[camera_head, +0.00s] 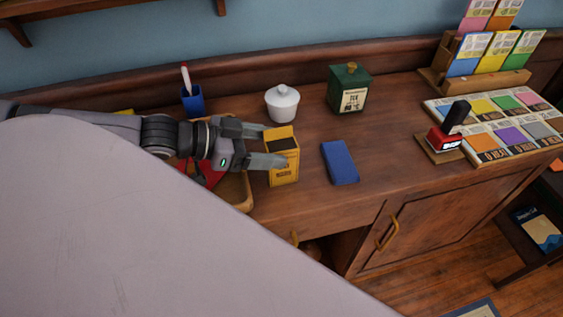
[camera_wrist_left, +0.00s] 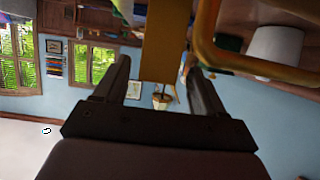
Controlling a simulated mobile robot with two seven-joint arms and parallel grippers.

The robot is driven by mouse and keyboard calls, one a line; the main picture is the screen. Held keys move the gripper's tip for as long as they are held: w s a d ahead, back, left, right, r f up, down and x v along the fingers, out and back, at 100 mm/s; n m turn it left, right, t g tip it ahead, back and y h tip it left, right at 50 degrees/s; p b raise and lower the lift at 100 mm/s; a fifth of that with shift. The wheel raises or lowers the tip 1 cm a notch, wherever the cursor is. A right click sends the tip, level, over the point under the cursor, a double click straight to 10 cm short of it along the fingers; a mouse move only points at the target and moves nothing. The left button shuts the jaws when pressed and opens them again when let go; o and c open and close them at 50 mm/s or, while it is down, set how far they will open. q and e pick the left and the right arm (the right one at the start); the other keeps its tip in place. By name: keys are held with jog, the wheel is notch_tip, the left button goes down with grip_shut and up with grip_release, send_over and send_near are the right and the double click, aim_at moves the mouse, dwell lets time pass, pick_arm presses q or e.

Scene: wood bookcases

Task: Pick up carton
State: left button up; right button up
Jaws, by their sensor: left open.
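The yellow carton (camera_head: 284,170) stands upright on the wooden desk top (camera_head: 330,205), with its top flap up and a dark band near its top. My left gripper (camera_head: 275,146) comes in from the left at the carton's upper part. Its fingers are open, one towards the back of the carton and one across its front. In the left wrist view the carton (camera_wrist_left: 165,45) shows as a yellow block between the two spread fingers (camera_wrist_left: 160,88). I cannot tell whether either finger touches it. My right gripper is not in view.
A wooden tray (camera_head: 243,207) with a red item lies under my left gripper. A blue pen cup (camera_head: 192,103), white lidded jar (camera_head: 282,105) and green tea tin (camera_head: 347,90) stand behind. A blue book (camera_head: 340,162) lies right of the carton. A stamp (camera_head: 444,139) and cards are farther right.

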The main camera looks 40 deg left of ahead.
aim_at(290, 149)
pick_arm(q)
jog(key=shift+w+d+f+b, duration=0.35)
jog(key=shift+w+d+b, duration=0.05)
jog(key=shift+b, duration=0.4)
jog(key=shift+w+d+f+b, duration=0.2)
jog(key=shift+w+d+b, duration=0.25)
jog(key=shift+x, duration=1.15)
jog(key=c, duration=1)
